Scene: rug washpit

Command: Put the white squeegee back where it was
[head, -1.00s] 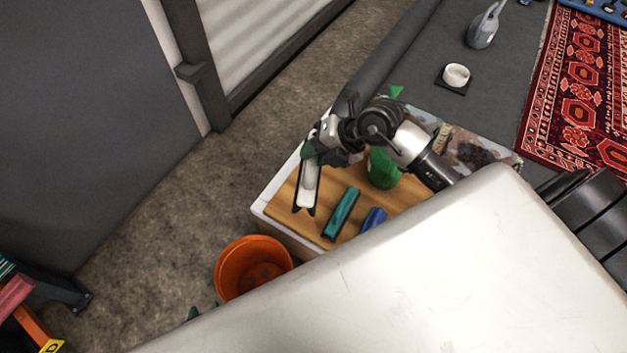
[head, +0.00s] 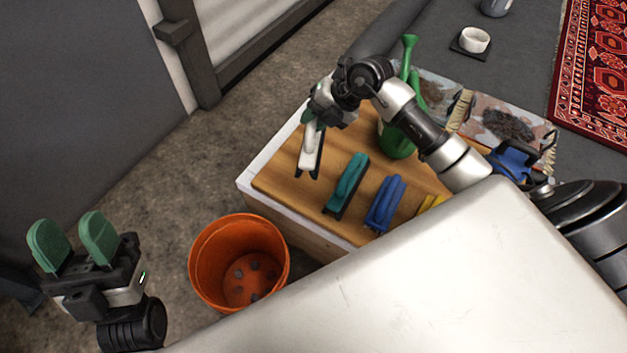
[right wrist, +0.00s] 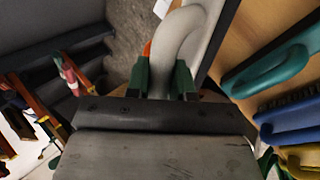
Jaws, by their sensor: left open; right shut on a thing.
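The white squeegee (head: 309,150) is at the left end of a wooden board (head: 290,178), left of a teal brush (head: 346,186). My right gripper (head: 309,117) is shut on its handle. In the right wrist view, the pale curved handle (right wrist: 182,35) lies between the green fingertips (right wrist: 160,80). I cannot tell whether the squeegee touches the board. My left gripper (head: 73,243) is open and empty at the lower left, beyond the orange bucket and away from the board.
A blue brush (head: 385,204) and a partly hidden yellow one (head: 432,203) lie right of the teal brush. A green watering can (head: 396,142) stands behind them, partly hidden by my right arm. An orange bucket (head: 205,267) stands on the floor beside the board's stand.

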